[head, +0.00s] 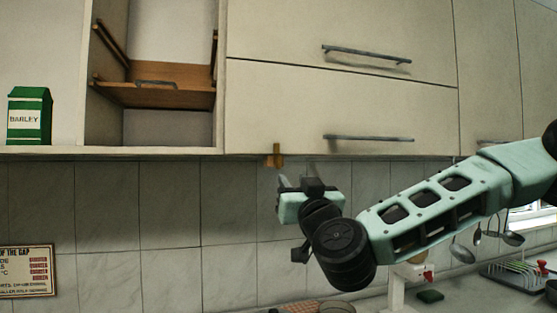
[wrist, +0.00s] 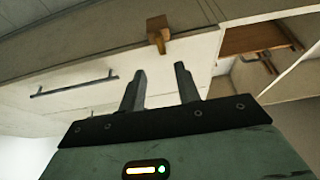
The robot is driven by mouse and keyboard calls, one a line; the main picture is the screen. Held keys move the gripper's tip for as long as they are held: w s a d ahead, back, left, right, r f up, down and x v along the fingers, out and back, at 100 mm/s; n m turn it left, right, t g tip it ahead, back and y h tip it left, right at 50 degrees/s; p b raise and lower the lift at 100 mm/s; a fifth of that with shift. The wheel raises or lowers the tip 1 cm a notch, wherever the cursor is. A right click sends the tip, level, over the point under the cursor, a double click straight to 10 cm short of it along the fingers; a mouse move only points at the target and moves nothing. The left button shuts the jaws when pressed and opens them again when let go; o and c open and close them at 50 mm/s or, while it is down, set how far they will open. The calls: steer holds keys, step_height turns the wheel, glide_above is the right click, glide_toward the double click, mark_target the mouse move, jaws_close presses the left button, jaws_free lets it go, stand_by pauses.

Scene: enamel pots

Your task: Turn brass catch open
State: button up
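The brass catch (head: 275,154) is a small brown-gold piece at the bottom edge of the lower cabinet door, near its left corner. In the wrist view the catch (wrist: 158,33) shows beyond my fingertips, with a short tab on a block. My gripper (head: 306,179) is below and a little right of the catch in the head view. In the wrist view my gripper (wrist: 158,70) has its two fingers apart with nothing between them. The fingers do not touch the catch.
The lower cabinet door (head: 340,115) has a dark bar handle (head: 368,138). An open cubby with a wooden shelf (head: 155,90) is to the left, beside a green barley box (head: 30,117). The tiled wall (head: 230,215) lies behind my gripper. Ladles (head: 480,238) hang at right.

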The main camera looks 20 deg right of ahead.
mark_target(279, 161)
steer(key=p+x, duration=0.3)
steer(key=x, duration=0.8)
steer(key=shift+w+r, duration=0.1)
jaws_close()
